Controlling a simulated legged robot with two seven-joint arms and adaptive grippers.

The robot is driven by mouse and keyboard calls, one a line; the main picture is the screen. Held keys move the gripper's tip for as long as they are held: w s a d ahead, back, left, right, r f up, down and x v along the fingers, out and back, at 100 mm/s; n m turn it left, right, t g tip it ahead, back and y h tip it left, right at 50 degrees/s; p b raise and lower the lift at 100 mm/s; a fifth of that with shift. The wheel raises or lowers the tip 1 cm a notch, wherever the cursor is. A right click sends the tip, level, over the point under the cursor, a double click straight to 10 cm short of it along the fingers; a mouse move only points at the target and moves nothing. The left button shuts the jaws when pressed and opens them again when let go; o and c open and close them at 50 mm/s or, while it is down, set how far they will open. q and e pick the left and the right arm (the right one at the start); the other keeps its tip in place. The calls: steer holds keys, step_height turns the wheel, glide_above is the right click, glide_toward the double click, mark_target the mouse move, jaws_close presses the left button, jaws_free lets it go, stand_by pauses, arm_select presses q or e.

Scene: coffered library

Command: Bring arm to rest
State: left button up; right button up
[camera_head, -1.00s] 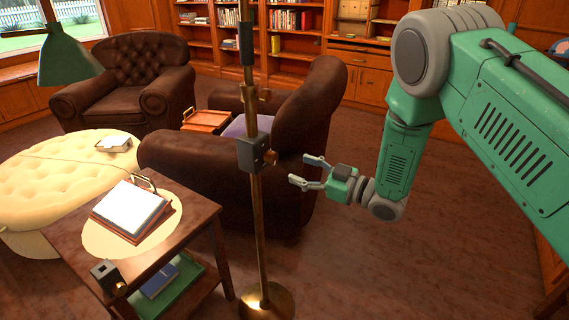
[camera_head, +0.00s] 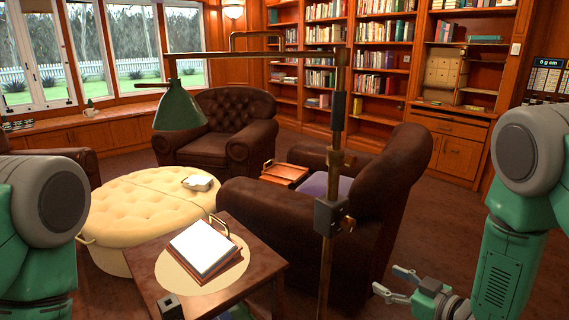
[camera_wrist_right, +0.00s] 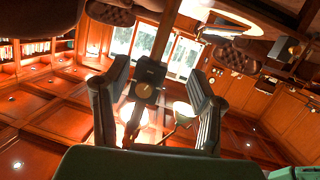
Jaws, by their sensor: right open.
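My right gripper (camera_head: 388,280) hangs low at the lower right of the head view, with its two fingers spread and nothing between them. It is right of and below the dark block (camera_head: 332,213) on the brass floor lamp pole (camera_head: 327,265), apart from it. In the right wrist view the two open fingers (camera_wrist_right: 157,68) frame a dark block with a round knob (camera_wrist_right: 145,91), seen beyond them. My right arm (camera_head: 505,268) hangs down along the right edge. My left shoulder shows at the left edge, but my left gripper is out of the frame.
The lamp's green shade (camera_head: 179,108) hangs upper left. A brown armchair (camera_head: 275,232) is behind the pole. A cream ottoman (camera_head: 130,205) is farther left. Bare floor shows around the right gripper.

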steer(key=s+f+m+g+h, duration=0.3)
steer(key=s+f+g+h, duration=0.1)
steer(key=s+f, duration=0.6)
steer(key=s+f+m+g+h, duration=0.1)
steer(key=s+f+g, duration=0.2)
steer(key=s, duration=0.9)
steer(key=s+d+f+m+g+h, duration=0.1)
steer(key=s+g, duration=0.4)
steer(key=s, duration=0.8)
step_height(320, 180, down, 2)
steer(key=shift+f+m+g+h, duration=0.1)
steer(key=shift+m+g+h, duration=0.2)
steer(key=shift+m+h, duration=0.5)
steer(key=shift+w, duration=0.2)
